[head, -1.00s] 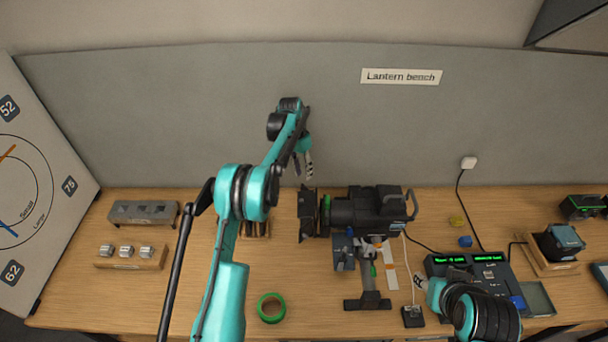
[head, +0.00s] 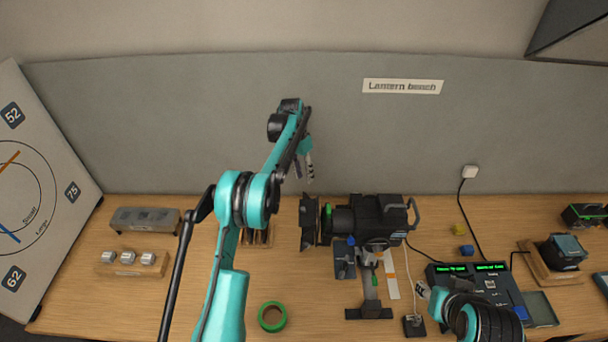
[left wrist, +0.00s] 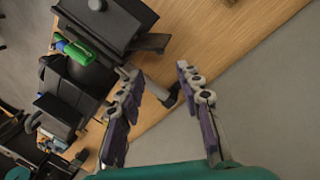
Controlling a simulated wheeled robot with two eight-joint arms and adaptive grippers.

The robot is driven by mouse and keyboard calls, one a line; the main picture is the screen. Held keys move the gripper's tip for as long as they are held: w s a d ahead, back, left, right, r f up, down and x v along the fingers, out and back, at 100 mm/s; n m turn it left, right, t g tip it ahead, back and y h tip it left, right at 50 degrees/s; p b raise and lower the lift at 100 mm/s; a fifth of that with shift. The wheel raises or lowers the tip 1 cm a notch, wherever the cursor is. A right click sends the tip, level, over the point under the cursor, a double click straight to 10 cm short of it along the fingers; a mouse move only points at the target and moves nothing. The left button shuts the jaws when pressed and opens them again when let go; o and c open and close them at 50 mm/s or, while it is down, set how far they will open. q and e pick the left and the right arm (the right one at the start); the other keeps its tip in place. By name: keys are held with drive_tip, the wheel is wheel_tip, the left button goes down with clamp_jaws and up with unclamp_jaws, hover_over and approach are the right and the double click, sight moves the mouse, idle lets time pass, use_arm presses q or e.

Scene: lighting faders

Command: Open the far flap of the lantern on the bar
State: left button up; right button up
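The black lantern (head: 375,215) stands on a short post on the bench, its flap end (head: 308,222) facing left in the head view. The flap end also shows at the top of the left wrist view (left wrist: 110,22), beside a green part. My left gripper (head: 303,168) hangs above and behind the flap end. In the left wrist view its fingers (left wrist: 162,95) are apart, with nothing visibly held. A dark piece shows between and beyond the fingers; I cannot tell whether it is the far flap. My right gripper (head: 423,289) is by the console, its fingers partly hidden.
The lit console (head: 480,280) is at right, with yellow and blue blocks behind it. A green tape ring (head: 272,316) lies at the front. A wooden block (head: 132,264) with several metal pieces is at left. The grey back panel (head: 200,120) stands close behind my left gripper.

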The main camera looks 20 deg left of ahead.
use_arm(q)
drive_tip(key=shift+r, duration=0.1)
wheel_tip(320, 180, up, 12)
drive_tip(key=a, duration=0.2)
drive_tip(key=shift+w+f, duration=0.2)
drive_tip(key=shift+w, duration=0.25)
